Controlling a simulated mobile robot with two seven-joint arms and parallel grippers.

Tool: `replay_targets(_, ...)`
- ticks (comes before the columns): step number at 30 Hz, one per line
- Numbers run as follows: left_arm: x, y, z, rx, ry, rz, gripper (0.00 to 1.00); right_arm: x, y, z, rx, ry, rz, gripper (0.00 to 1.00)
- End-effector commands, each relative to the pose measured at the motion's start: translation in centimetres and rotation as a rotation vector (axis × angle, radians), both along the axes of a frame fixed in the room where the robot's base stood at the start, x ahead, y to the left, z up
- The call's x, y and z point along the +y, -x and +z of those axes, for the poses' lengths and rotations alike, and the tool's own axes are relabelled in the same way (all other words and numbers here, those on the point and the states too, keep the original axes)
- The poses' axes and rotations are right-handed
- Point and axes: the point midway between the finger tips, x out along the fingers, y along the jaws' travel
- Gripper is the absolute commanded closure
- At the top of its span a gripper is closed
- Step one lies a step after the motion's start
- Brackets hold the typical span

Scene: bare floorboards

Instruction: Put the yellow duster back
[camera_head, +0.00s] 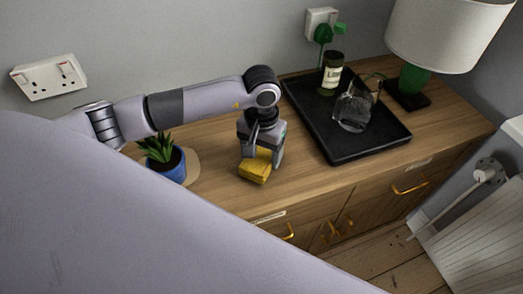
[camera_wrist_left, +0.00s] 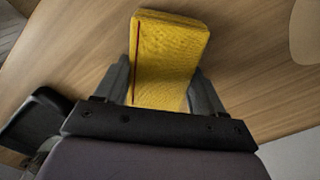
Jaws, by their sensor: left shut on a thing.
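The yellow duster (camera_head: 255,168) is a folded cloth block at the middle of the wooden cabinet top, in the head view. My left gripper (camera_head: 262,152) reaches down from above and is shut on it. In the left wrist view the duster (camera_wrist_left: 167,55) sits between the two fingers of my left gripper (camera_wrist_left: 160,88), one on each side. Whether the duster touches the wood or is just above it, I cannot tell. My right gripper is not in view.
A black tray (camera_head: 345,153) holding a glass jug (camera_head: 353,108) and a dark bottle (camera_head: 332,74) lies to the right. A lamp (camera_head: 415,75) stands behind it. A plant in a blue pot (camera_head: 168,166) stands to the left. The wood (camera_head: 215,190) between pot and duster is clear.

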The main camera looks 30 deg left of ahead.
Motion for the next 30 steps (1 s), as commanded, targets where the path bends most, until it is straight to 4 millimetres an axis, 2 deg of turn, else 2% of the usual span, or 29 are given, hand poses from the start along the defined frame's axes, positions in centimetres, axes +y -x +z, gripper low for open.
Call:
replay_targets(8,0.0,0.0,-0.4,-0.001,-0.001,0.0,0.55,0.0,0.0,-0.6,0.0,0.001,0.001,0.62)
replay_targets(9,0.0,0.0,-0.2,0.0,-0.001,0.0,0.18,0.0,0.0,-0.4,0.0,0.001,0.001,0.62)
replay_targets(10,0.0,0.0,-0.2,0.0,-0.001,0.0,0.08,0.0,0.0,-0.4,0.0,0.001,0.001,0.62)
replay_targets(11,0.0,0.0,-0.2,0.0,-0.001,0.0,0.05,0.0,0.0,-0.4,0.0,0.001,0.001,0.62)
replay_targets(23,0.0,0.0,0.3,0.001,0.0,0.0,0.05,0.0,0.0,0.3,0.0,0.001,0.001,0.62)
replay_targets(26,0.0,-0.2,1.7,-0.005,0.001,-0.001,0.05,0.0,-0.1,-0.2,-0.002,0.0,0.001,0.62)
replay_targets(30,0.0,-0.2,4.8,-0.007,0.0,-0.001,0.05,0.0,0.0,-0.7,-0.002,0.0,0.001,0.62)
